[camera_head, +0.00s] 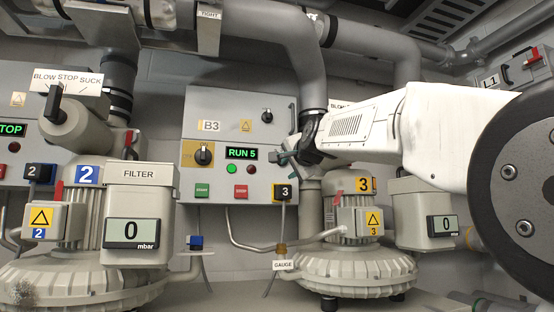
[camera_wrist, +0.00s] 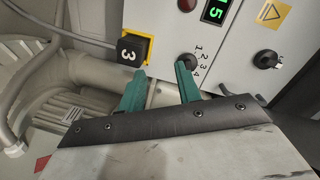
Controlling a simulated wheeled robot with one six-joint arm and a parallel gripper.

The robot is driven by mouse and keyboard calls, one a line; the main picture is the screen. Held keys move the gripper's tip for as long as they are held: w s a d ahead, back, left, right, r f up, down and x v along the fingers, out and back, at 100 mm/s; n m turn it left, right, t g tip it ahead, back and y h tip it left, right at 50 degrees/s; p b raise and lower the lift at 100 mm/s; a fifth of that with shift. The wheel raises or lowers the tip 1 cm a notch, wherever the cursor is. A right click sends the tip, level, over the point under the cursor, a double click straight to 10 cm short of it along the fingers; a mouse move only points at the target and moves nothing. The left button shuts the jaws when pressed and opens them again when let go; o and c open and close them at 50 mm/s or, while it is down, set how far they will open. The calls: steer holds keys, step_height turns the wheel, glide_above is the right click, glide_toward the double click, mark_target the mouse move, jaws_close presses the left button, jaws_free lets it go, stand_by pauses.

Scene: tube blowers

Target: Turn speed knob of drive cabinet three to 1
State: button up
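Drive cabinet three (camera_head: 222,110), labelled B3, is the grey wall cabinet in the middle of the head view; its green display (camera_head: 241,153) reads RUN 5. In the wrist view the black speed knob (camera_wrist: 187,60) has a scale showing 1, 2, 3 and 4; its pointer setting is too small to read. My gripper (camera_head: 290,157) is at the cabinet's right side and hides this knob in the head view. In the wrist view my gripper (camera_wrist: 162,73) has its teal fingers apart with nothing between them. The right fingertip is close below the knob; I cannot tell whether they touch.
A black knob (camera_wrist: 266,60) sits right of the speed knob. A yellow-and-black block marked 3 (camera_wrist: 133,48) is close by the left finger. Blower 2's filter box (camera_head: 140,205) stands left; blower 3 (camera_head: 350,262) is below my arm.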

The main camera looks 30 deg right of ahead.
steer(key=shift+m+t+h, duration=0.5)
steer(key=shift+m+t, duration=0.2)
steer(key=shift+m, duration=0.1)
steer(key=shift+w+d+r, duration=0.8)
steer(key=shift+w, duration=0.6)
steer(key=shift+w+d+r, duration=0.75)
steer(key=shift+w+r, duration=0.05)
steer(key=shift+w, duration=0.65)
steer(key=shift+w+d+r, duration=0.8)
steer(key=shift+w, duration=0.6)
jaws_close()
